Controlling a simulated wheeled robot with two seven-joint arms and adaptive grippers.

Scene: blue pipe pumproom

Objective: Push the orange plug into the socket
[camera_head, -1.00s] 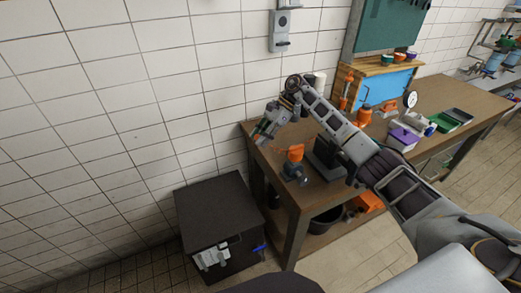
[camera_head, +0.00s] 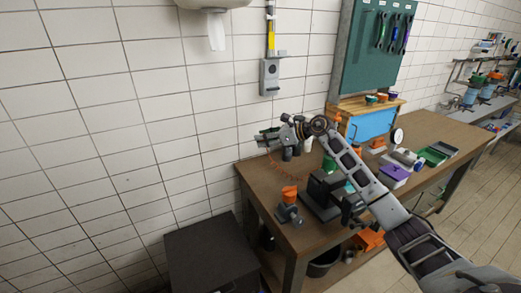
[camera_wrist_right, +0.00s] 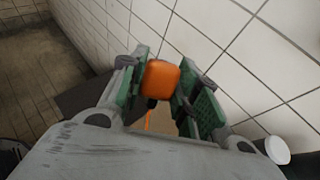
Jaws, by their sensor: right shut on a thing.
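My right gripper (camera_head: 266,138) is above the left back part of the workbench, close to the tiled wall. In the right wrist view its green-lined fingers are shut on the orange plug (camera_wrist_right: 161,78), and an orange cord hangs from the plug. In the head view the plug is hidden at the fingers, but the orange cord (camera_head: 281,168) droops below them. A grey wall box (camera_head: 269,76) with a dark round face, which looks like the socket, is above the gripper and apart from it. My left gripper is out of view.
The workbench (camera_head: 262,186) holds an orange-topped grey item (camera_head: 288,203), a dark block (camera_head: 318,197), a purple box (camera_head: 393,176) and a green tray (camera_head: 433,157). A dark cabinet (camera_head: 210,255) stands left of the bench. The wall around the box is clear.

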